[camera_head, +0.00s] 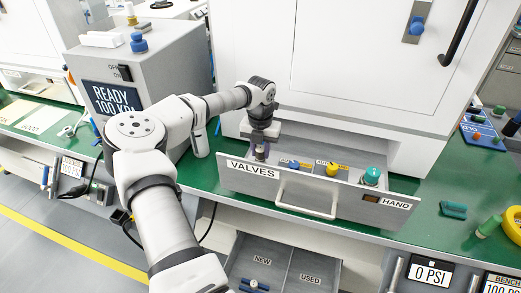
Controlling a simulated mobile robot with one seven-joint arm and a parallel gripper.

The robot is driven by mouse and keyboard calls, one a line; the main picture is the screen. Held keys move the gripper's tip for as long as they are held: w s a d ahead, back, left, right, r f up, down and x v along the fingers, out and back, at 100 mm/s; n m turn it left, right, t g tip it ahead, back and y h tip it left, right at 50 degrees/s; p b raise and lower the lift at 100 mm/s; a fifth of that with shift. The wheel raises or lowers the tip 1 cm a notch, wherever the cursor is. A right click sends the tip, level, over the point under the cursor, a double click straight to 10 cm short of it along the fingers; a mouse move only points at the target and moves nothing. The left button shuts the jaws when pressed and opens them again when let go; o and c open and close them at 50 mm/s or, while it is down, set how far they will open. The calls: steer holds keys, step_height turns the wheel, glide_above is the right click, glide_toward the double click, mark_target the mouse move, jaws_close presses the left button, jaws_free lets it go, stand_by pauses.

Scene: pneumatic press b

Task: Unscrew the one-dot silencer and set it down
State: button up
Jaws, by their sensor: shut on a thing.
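My gripper (261,151) points down into the left end of the open drawer labelled VALVES (308,186). Its fingers are shut on a small dark piece that looks like a silencer. The fingers hide most of this piece, and no dot mark can be made out. I cannot tell whether it is still seated in its port. To its right in the drawer are a blue knob (292,163), a yellow knob (333,169) and a teal knob (371,176). A label reading HAND (396,205) is on the drawer front at the right.
Below, an open drawer has compartments marked NEW (262,261) and USED (310,279); small blue-ended parts lie in NEW. A grey READY box (165,75) stands left. A green piece (453,210) lies on the green bench to the right. The white press cabinet rises behind.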

steer(key=shift+n, duration=0.4)
steer(key=shift+n, duration=0.9)
steer(key=o, duration=0.6)
steer(key=shift+c, duration=0.2)
steer(key=shift+m, duration=0.9)
steer(key=shift+m, duration=0.8)
